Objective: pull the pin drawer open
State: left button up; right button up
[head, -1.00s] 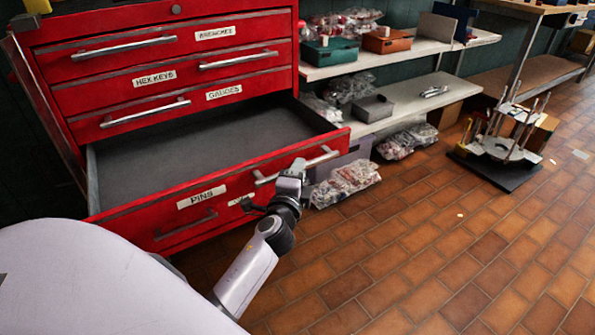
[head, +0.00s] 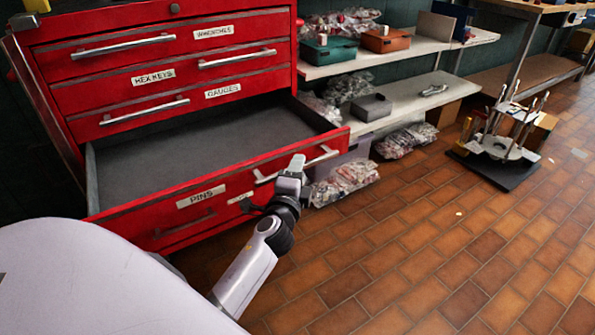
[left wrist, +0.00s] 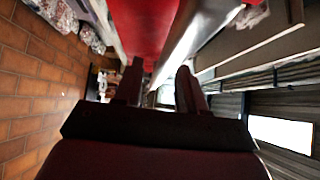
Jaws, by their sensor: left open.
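My left gripper (head: 296,163) is in front of the drawer and hides part of the handle. In the left wrist view the two dark fingers of my left gripper (left wrist: 159,88) are apart. A red surface and a silvery bar show beyond them; I cannot tell whether the fingers touch the handle. My right gripper is not in view.
Closed drawers labelled hex keys (head: 153,77) and gauges (head: 222,91) sit above. A shelf unit (head: 425,95) with boxes and bags stands to the right. A bag (head: 345,183) lies on the floor near the drawer's right end. The tiled floor (head: 410,250) is largely clear.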

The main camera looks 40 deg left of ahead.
pick_arm(q)
jog(key=v, duration=0.7)
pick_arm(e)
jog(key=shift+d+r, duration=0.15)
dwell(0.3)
pick_arm(q)
jog(key=s+d+f+n+g+h, duration=0.3)
jog(key=s+d+n+h, duration=0.25)
jog(key=s+d, duration=0.3)
jog(key=s+d+f+n+g+h, duration=0.2)
jog(key=s+d+f+n+h, duration=0.2)
jog(key=s+d+h, duration=0.45)
jog(key=a+r+n+y+p, duration=0.1)
jog(key=a+r+y+p, duration=0.1)
jog(key=r+p, duration=0.5)
jog(key=s+a+r+g+y+p, duration=0.1)
jog(key=r+p, duration=0.6)
jog(key=p, duration=1.1)
jog(key=shift+s+a+n+y+p, duration=0.35)
jog(key=shift+a+y, duration=0.45)
jog(key=shift+y, duration=0.1)
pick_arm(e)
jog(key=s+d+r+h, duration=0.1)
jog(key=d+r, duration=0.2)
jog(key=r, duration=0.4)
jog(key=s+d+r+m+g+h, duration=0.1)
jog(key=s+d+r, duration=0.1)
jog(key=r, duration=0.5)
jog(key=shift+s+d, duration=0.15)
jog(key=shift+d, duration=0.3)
